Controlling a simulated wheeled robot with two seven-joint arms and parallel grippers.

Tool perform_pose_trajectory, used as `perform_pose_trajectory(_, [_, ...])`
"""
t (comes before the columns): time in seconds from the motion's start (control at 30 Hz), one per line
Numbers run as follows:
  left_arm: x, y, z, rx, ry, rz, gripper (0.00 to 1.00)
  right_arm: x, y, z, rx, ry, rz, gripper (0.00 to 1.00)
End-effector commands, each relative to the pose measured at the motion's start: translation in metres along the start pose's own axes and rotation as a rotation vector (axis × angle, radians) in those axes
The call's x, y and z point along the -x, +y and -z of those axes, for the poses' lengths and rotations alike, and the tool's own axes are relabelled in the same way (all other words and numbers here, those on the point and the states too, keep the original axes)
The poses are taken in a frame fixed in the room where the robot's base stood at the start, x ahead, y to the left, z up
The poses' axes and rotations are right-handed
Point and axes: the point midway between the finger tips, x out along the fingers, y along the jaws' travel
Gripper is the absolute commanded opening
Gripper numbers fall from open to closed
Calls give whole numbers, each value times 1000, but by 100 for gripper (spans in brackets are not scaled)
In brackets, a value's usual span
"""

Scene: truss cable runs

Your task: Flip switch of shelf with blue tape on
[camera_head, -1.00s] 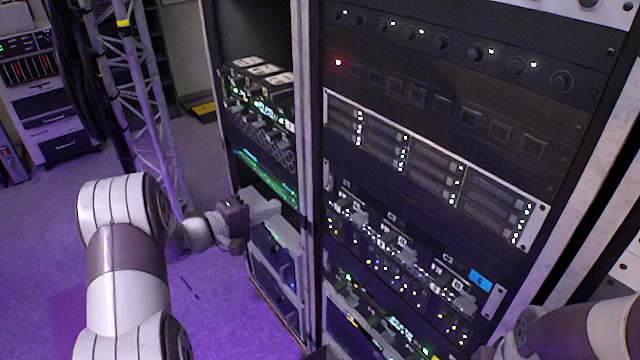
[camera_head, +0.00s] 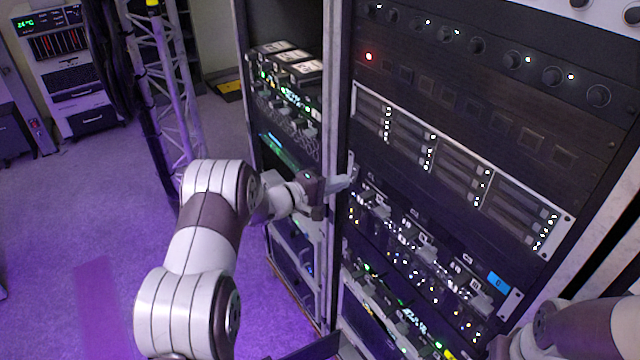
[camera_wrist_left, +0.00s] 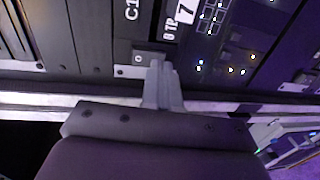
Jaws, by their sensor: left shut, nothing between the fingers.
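The blue tape (camera_head: 498,282) is on the right end of a shelf (camera_head: 425,240) in the right rack. This shelf carries a row of small pale blocks with labels and many lit lamps. My left gripper (camera_head: 340,183) is shut and empty, its fingers at the left end of that shelf by the rack post. In the left wrist view the closed fingers (camera_wrist_left: 162,88) point at a dark panel with white labels, beside a small grey part with a round mark (camera_wrist_left: 138,58). I cannot tell whether they touch it. The fingers hide part of the panel.
The rack post (camera_head: 335,110) stands close to my left gripper. A left rack (camera_head: 285,75) with lit devices is behind it. A lattice truss (camera_head: 165,80) with black cables stands further left. My right arm (camera_head: 585,330) is at the lower right. Purple floor lies open at left.

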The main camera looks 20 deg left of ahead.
Motion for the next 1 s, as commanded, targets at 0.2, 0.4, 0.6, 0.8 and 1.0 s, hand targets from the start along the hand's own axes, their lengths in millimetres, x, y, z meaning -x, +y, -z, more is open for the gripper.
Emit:
perform_pose_trajectory(0.2, [-13, 0, 0, 0, 1, 0, 0, 4, 0, 0, 0, 0, 0, 43])
perform_pose_trajectory(0.4, [-13, 0, 0, 0, 1, 0, 0, 4, 0, 0, 0, 0, 0, 43])
perform_pose_trajectory(0.6, [-19, -8, 0, 1, -1, -39, 0, -8, 0, -1, 0, 0, 0, 43])
perform_pose_trajectory(0.8, [-18, -1, 0, 0, -1, -50, 0, -4, 0, 0, 0, 0, 0, 43])
perform_pose_trajectory(1.0, [-20, -1, -5, 2, -2, -50, 0, 1, 0, 0, 0, 0, 0, 43])
